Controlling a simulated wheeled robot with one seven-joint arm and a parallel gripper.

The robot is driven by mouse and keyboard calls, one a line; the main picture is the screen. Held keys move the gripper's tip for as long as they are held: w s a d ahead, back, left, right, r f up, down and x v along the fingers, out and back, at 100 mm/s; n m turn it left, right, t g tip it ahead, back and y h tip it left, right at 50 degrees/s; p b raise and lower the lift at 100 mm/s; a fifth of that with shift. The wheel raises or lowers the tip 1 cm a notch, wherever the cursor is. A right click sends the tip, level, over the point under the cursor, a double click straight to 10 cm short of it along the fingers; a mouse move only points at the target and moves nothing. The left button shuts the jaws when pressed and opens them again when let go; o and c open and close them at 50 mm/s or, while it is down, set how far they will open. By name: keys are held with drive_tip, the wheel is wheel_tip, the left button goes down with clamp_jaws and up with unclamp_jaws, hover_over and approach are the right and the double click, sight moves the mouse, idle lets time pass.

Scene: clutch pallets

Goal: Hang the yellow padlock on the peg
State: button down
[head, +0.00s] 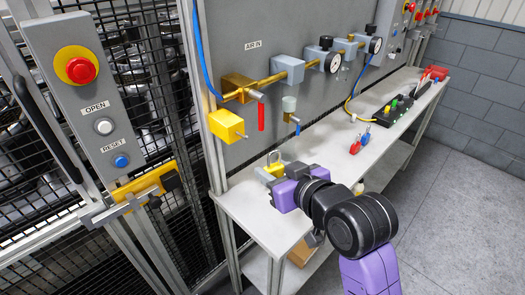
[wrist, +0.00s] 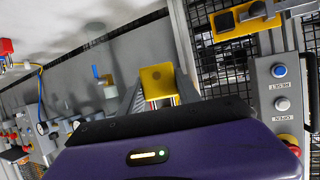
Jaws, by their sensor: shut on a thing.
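The yellow padlock (head: 276,168) is upright at my fingertips, its metal shackle standing up above the body. In the wrist view a yellow block (wrist: 158,78) lies between the fingers and looks like the padlock. My gripper (head: 273,178) is shut on the padlock, over the left end of the bench, in front of the grey panel. A yellow block (head: 226,126) on the panel, with a short grey pin on its right side, sits above and left of the padlock. I cannot tell for certain which pin is the peg. The lower padlock is partly hidden by my gripper.
The bench (head: 245,205) runs back along the panel. Brass pipework with a red handle (head: 261,117) and a blue handle (head: 298,129) projects above it. Red and blue padlocks (head: 365,138) lie farther along. A button post (head: 85,95) and mesh fence stand left.

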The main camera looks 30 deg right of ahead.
drive_tip(key=shift+w+a+r, duration=0.1)
drive_tip(key=shift+w+r, duration=0.25)
drive_tip(key=shift+r, duration=0.3)
drive_tip(key=w+a+f+b, duration=0.1)
drive_tip(key=w+a+b, duration=0.2)
drive_tip(key=w, duration=0.6)
drive_tip(key=shift+f, duration=0.35)
idle(0.4)
drive_tip(key=shift+w+a, duration=0.1)
drive_tip(key=shift+w, duration=0.05)
idle(0.4)
drive_tip(key=c, duration=0.8)
unclamp_jaws()
drive_tip(key=shift+o, duration=0.2)
